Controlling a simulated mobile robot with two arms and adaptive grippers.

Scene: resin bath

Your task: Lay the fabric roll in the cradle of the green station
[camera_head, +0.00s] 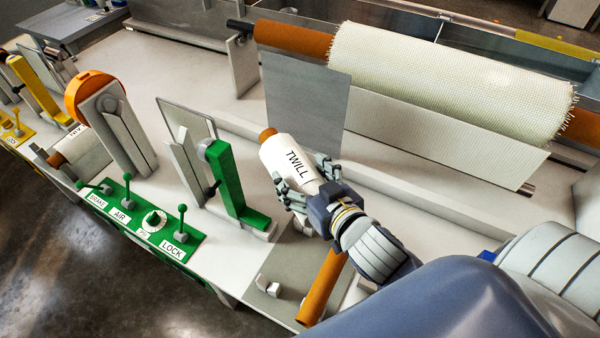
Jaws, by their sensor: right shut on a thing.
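The fabric roll (277,153), white, marked TWILL, with an orange core end, is held by my right gripper (306,186). The fingers are closed around its lower right part. The roll is tilted, its core end toward the upper left, and appears above the table. The green station has a green upright bracket (226,176), just left of the roll, and a green panel (150,224) with levers marked BRAKE, AIR and LOCK. I cannot tell the cradle's exact shape; a grey upright piece (184,167) stands beside the bracket. My left gripper is not in view.
An orange tube (322,288) lies partly under my right arm. A large woven roll (445,85) on an orange core spans the back right. An orange wheel (82,92) and yellow station (38,88) stand left. Grey plates stand upright behind the bracket.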

